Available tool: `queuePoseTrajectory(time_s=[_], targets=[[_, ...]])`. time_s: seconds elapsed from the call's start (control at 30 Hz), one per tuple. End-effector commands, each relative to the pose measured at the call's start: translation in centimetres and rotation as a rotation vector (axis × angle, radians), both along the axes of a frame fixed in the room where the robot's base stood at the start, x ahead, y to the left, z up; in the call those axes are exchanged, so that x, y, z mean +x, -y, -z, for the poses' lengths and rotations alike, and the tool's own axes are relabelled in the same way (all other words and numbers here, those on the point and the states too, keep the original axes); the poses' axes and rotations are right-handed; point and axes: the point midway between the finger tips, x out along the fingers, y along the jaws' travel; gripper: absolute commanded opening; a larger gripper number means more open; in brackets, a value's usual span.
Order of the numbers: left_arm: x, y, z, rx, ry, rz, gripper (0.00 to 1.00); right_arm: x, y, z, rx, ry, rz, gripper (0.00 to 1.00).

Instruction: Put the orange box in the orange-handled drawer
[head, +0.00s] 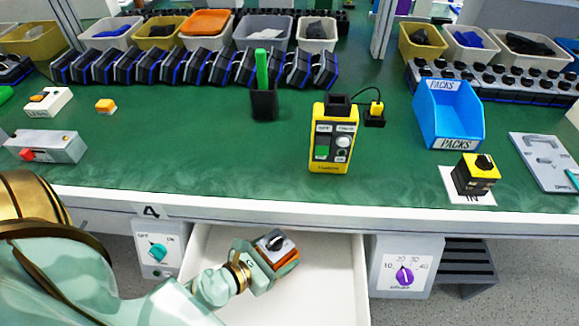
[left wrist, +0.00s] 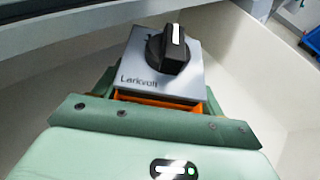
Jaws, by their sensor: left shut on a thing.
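The orange box (head: 288,265) has a grey top face with a black rotary knob. The left wrist view shows its top (left wrist: 150,72) marked "Larkvolt", with orange edges below. My left gripper (head: 262,262) is shut on it, its green fingers (left wrist: 155,105) on either side. They are over or inside the open white drawer (head: 330,280) below the bench edge. I cannot tell whether the box touches the drawer floor. The drawer's handle is not visible, so its colour cannot be told. My right gripper is not in view.
The drawer sits between a panel with a teal knob (head: 158,250) and one with a purple knob (head: 404,276). The bench front edge (head: 300,218) is just behind the box. On the bench stand a yellow tester (head: 322,165), a blue bin (head: 448,115) and a yellow-black switch box (head: 470,180).

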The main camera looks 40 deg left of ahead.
Motion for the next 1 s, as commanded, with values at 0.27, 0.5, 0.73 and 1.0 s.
queuePoseTrajectory(time_s=[0.27, 0.5, 0.73, 1.0], targets=[[2.4, 0.6, 1.2, 0.000, 0.003, -0.001, 0.48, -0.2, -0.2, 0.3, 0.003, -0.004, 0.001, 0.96], [4.1, 1.0, 3.1, 0.000, 0.000, 0.000, 0.48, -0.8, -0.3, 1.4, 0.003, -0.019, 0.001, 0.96], [4.1, 1.0, 2.9, 0.001, 0.001, 0.000, 0.48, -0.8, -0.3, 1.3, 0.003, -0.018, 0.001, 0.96], [4.0, 1.0, 3.2, 0.001, 0.000, 0.000, 0.92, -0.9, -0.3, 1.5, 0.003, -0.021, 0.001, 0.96]])
